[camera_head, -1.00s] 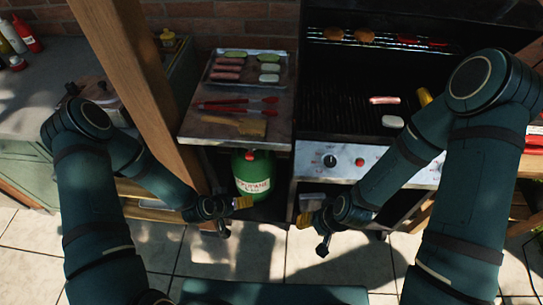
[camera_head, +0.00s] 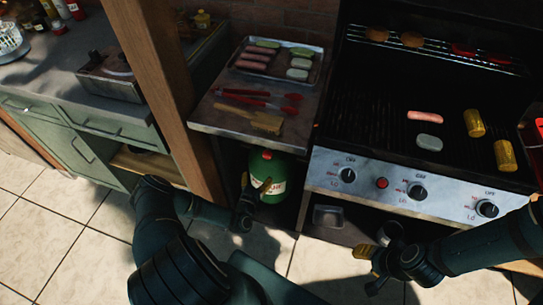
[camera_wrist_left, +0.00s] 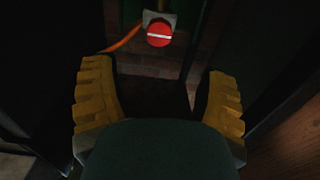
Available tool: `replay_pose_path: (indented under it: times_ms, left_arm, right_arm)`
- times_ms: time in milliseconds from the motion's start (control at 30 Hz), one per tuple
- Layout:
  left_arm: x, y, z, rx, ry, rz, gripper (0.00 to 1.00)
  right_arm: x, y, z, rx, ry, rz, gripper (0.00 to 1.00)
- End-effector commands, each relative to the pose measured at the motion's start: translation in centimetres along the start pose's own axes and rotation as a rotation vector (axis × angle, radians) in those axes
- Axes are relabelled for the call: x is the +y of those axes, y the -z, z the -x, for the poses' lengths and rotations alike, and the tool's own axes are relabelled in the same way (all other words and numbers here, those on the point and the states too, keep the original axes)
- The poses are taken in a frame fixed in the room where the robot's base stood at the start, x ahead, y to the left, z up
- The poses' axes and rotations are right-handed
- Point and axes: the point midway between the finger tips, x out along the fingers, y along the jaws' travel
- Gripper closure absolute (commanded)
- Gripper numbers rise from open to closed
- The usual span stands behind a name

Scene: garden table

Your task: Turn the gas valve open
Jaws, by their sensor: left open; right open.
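The red round valve knob (camera_wrist_left: 159,34) with a white stripe sits on a pale mount at the top middle of the left wrist view. The stripe lies about level. The green propane tank (camera_head: 262,166) stands under the side shelf in the head view. My left gripper (camera_head: 254,188) is in front of the tank and partly covers it. In the left wrist view its yellow fingers (camera_wrist_left: 160,84) are apart and empty, with the knob beyond them, not touched. My right gripper (camera_head: 366,270) is open and empty below the grill's front panel.
An orange hose (camera_wrist_left: 126,40) runs left from the knob's mount. A wooden post (camera_head: 170,95) stands left of the tank. The side shelf (camera_head: 205,118), with tray, tongs and brush, hangs above it. The grill panel (camera_head: 325,172) is to the right.

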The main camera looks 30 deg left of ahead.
Motion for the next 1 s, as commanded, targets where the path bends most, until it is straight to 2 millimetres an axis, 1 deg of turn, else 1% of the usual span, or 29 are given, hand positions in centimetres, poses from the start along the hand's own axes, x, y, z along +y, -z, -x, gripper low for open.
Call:
replay_pose_path:
  times_ms: [33,300,500,700,1000]
  left_arm:
    - [0.0,-0.1,-1.0,0.001,0.0,0.0,0.26]
    - [0.1,-0.2,-6.3,0.0,-0.001,0.002,0.26]
    - [0.1,-0.2,-9.6,-0.001,-0.001,0.002,0.26]
    - [0.0,-0.1,-11.4,-0.002,-0.001,0.002,0.26]
    - [0.1,-0.1,-11.8,-0.003,-0.002,0.003,0.26]
  right_arm:
    - [0.1,0.0,-0.3,0.002,0.0,0.0,0.53]
    - [0.6,0.2,-1.5,0.008,-0.001,0.0,0.53]
    - [0.9,0.3,-2.2,0.012,-0.001,0.001,0.53]
    - [1.0,0.3,-2.6,0.014,-0.001,0.001,0.53]
    - [1.0,0.3,-2.6,0.015,-0.001,0.001,0.53]
